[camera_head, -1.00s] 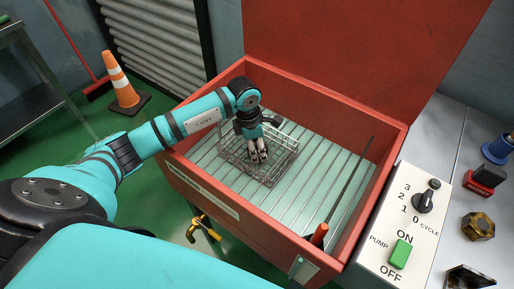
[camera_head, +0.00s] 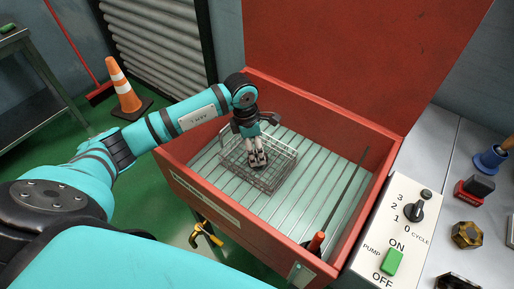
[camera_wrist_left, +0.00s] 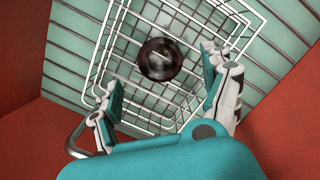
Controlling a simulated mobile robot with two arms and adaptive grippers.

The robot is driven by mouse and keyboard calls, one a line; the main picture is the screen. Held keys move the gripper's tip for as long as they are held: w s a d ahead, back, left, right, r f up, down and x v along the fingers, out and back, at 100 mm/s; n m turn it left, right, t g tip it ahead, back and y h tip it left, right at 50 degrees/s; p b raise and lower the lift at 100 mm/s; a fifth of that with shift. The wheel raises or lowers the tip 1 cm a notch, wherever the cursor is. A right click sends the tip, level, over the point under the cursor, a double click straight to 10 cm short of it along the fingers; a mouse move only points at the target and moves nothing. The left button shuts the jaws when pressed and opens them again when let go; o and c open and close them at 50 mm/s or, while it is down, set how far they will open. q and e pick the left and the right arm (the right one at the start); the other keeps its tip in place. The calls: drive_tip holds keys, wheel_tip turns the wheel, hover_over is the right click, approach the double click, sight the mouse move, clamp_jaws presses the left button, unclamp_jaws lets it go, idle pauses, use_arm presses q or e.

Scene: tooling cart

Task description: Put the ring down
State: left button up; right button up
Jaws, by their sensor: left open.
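A dark, round ring (camera_wrist_left: 160,59) lies in the wire basket (camera_wrist_left: 109,42), on its mesh floor as far as the left wrist view shows. The basket also shows in the head view (camera_head: 285,172), standing on the slatted floor of the red washer tub. My left gripper (camera_head: 257,160) points down into the basket. In the left wrist view its fingers (camera_wrist_left: 163,98) are spread apart, with nothing between them, and the ring sits just beyond the fingertips. In the head view the fingers partly hide the ring. My right gripper is not seen.
The red tub's walls (camera_head: 240,228) surround the basket, and its lid (camera_head: 340,60) stands open behind. A brush with a red handle (camera_head: 317,242) leans inside the tub at the right. A control panel (camera_head: 395,240) and small parts sit on the bench at the right.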

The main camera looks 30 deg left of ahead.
use_arm(q)
wheel_tip(320, 180, up, 7)
drive_tip(key=p, duration=0.3)
drive_tip(key=shift+s+a+f, duration=0.15)
drive_tip(key=shift+s+a, duration=0.2)
drive_tip(key=shift+a, duration=0.05)
idle(0.7)
